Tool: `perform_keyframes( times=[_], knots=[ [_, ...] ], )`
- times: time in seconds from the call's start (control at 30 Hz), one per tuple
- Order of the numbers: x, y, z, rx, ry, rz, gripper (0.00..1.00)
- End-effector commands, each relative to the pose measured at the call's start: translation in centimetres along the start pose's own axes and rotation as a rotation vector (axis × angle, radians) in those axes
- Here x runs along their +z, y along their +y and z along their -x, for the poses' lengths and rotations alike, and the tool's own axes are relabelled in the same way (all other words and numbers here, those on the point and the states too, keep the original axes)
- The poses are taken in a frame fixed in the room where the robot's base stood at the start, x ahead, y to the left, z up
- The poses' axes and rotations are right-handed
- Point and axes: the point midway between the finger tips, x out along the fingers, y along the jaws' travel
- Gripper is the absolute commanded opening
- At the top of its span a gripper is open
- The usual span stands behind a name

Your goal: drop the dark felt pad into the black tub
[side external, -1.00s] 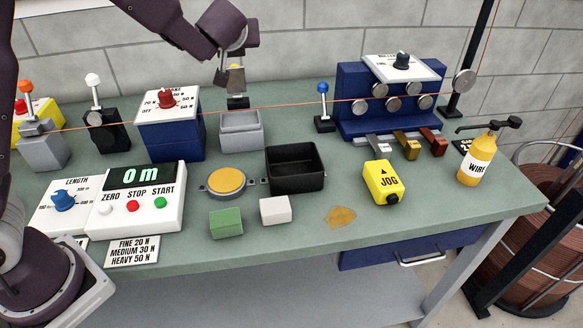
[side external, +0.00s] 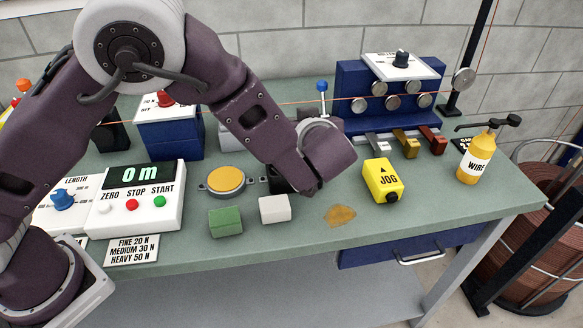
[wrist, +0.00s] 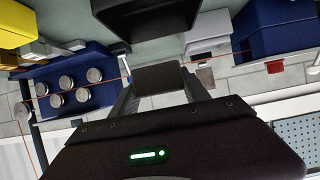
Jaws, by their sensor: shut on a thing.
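My gripper (wrist: 161,82) is shut on the dark felt pad (wrist: 158,77), which spans between its two fingers in the wrist view. The black tub (wrist: 146,22) shows at the top of the wrist view, close beyond the pad. In the side view my arm covers most of the tub (side external: 278,181), leaving only a bit of its left side in sight. My gripper and the pad are hidden behind my forearm there. I cannot tell how high the pad is above the tub or whether it is over the opening.
A yellow round pad (side external: 226,180) on a grey holder, a green block (side external: 225,222) and a white block (side external: 275,209) sit left and in front of the tub. A yellow JOG box (side external: 383,181) stands to the right. A copper-coloured wire (side external: 260,103) crosses behind.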

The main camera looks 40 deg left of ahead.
Motion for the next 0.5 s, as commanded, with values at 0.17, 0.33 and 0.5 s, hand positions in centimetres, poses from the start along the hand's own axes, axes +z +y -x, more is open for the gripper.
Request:
perform_keyframes(
  times=[0.17,0.33,0.5],
  knots=[
    [2.0,0.2,0.2,-0.004,0.003,-0.003,0.16],
    [4.3,0.2,-1.0,-0.003,0.003,-0.004,0.16],
    [5.9,0.2,-1.8,-0.003,0.003,-0.002,0.16]
  ],
)
